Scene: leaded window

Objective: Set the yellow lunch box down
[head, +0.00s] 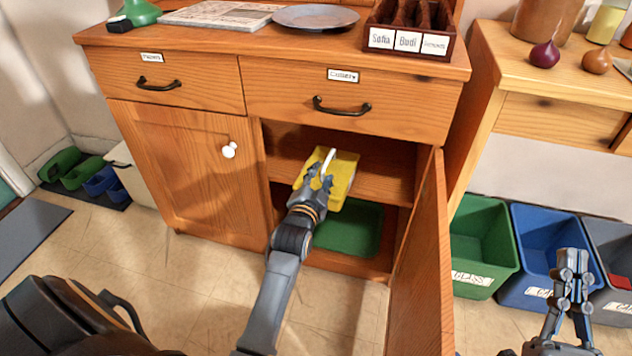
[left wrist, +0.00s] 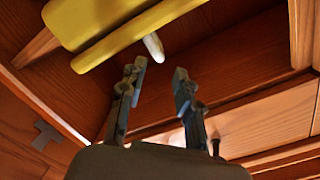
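The yellow lunch box (head: 343,178) with a white handle (head: 327,164) is inside the open right compartment of the cupboard, at the shelf (head: 380,184). My left gripper (head: 320,180) is in front of it. In the left wrist view the fingers of my left gripper (left wrist: 158,82) are apart with nothing between them. The lunch box (left wrist: 130,32) and its handle (left wrist: 154,46) lie just beyond the fingertips. The box's contact with the shelf is partly hidden by my gripper. My right gripper (head: 573,262) is empty, its fingertips close together, in front of the blue bin.
The open cupboard door (head: 422,270) stands out to the right of my left arm. A green tray (head: 350,232) lies below the shelf. Green (head: 482,245) and blue (head: 545,235) bins stand at the right. The countertop above holds a plate (head: 316,17) and a labelled box (head: 408,40).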

